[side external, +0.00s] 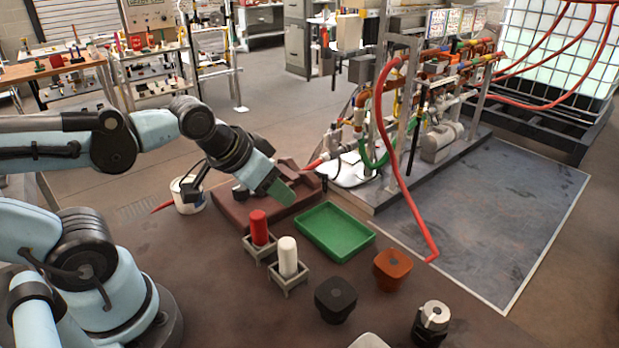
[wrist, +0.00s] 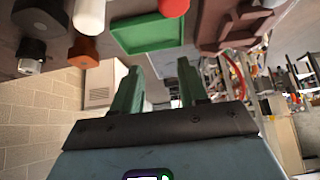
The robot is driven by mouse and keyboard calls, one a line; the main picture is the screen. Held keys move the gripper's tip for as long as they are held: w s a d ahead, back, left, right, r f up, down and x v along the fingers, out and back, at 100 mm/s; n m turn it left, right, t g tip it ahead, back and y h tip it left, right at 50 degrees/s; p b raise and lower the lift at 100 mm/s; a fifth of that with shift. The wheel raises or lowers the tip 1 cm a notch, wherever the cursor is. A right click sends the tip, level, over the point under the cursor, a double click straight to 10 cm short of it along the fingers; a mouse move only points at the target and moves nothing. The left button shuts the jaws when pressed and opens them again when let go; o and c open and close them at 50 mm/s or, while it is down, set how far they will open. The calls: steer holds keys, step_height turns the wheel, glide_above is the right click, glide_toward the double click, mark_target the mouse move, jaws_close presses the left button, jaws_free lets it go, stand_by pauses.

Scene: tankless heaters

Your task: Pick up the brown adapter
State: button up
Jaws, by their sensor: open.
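The brown adapter (side external: 392,268) is an orange-brown, block-like part standing on the dark table, right of centre and in front of the green tray. It also shows at the upper left of the wrist view (wrist: 83,51). My gripper (side external: 283,191) has green fingers and is raised above the table, behind the red cylinder and well to the left of the adapter. In the wrist view my gripper (wrist: 158,78) has its two fingers spread apart with nothing between them.
A green tray (side external: 334,231) lies behind the adapter. A black adapter (side external: 335,299) and a black-and-metal part (side external: 431,323) stand near it. Red (side external: 259,228) and white (side external: 288,257) cylinders stand in holders to the left. A pipe rig (side external: 440,110) rises behind.

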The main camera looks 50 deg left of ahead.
steer(key=o, duration=0.9)
